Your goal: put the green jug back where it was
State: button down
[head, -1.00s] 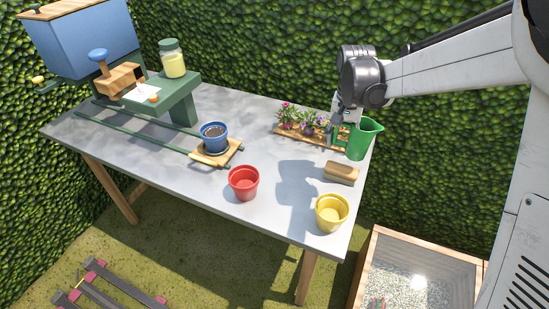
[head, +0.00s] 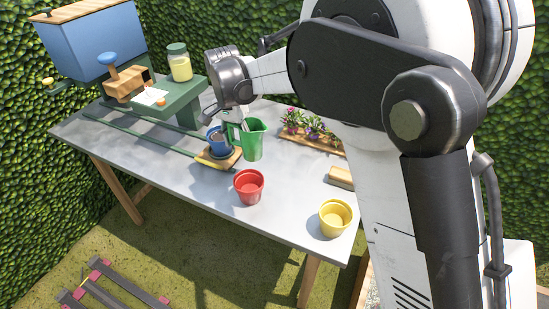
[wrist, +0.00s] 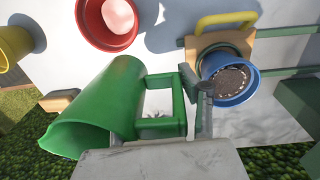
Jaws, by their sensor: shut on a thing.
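The green jug (head: 253,140) is near the middle of the table, just right of the blue pot (head: 216,143). It looks about upright, with its handle toward the left. My gripper (head: 235,126) is shut on the jug's handle. In the wrist view the jug (wrist: 95,108) fills the left side, and the gripper's fingers (wrist: 196,95) are at its handle. I cannot tell whether the jug's base touches the table (head: 195,186). The table's right back corner is hidden behind my arm.
The blue pot, with soil in it, stands on a wooden carriage (head: 233,160) on green rails. A red pot (head: 249,187) and a yellow pot (head: 335,218) stand at the front.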

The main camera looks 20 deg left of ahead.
jog(key=w+d+f, duration=0.1)
jog(key=w+f, duration=0.1)
jog(key=w, duration=0.1)
jog(key=w+d+f, duration=0.2)
jog(key=w, duration=0.1)
jog(key=w+d+f, duration=0.2)
jog(key=w, duration=0.1)
jog(key=shift+w+d+f, duration=0.15)
jog(key=shift+w+f, duration=0.15)
jog(key=shift+w, duration=0.1)
jog(key=shift+f, duration=2)
jog(key=shift+f, duration=0.15)
jog(key=c, duration=1.1)
grip_release()
jog(key=r, duration=1.2)
jog(key=shift+a+r, duration=0.2)
jog(key=shift+a, duration=0.1)
